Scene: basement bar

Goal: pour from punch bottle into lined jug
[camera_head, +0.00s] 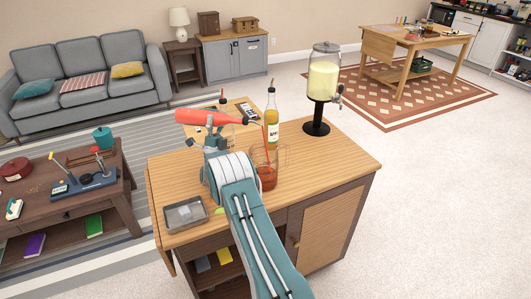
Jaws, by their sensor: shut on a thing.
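The punch bottle (203,117) is red and lies almost level above the wooden counter, its narrow neck pointing right. My gripper (214,137) is shut on it, and the fingers are partly hidden behind the arm. A thin red stream runs from the mouth down toward the clear lined jug (277,156). The jug stands upright on the counter, below and slightly right of the mouth. Red liquid shows in its lower part. My arm hides some of the jug's left side, and its lines are too small to read.
On the wooden counter (330,165), an amber bottle (271,118) stands close behind the jug. A drink dispenser (323,80) stands at the back right. A metal tray (185,213) sits at the front left. The counter's right part is clear.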

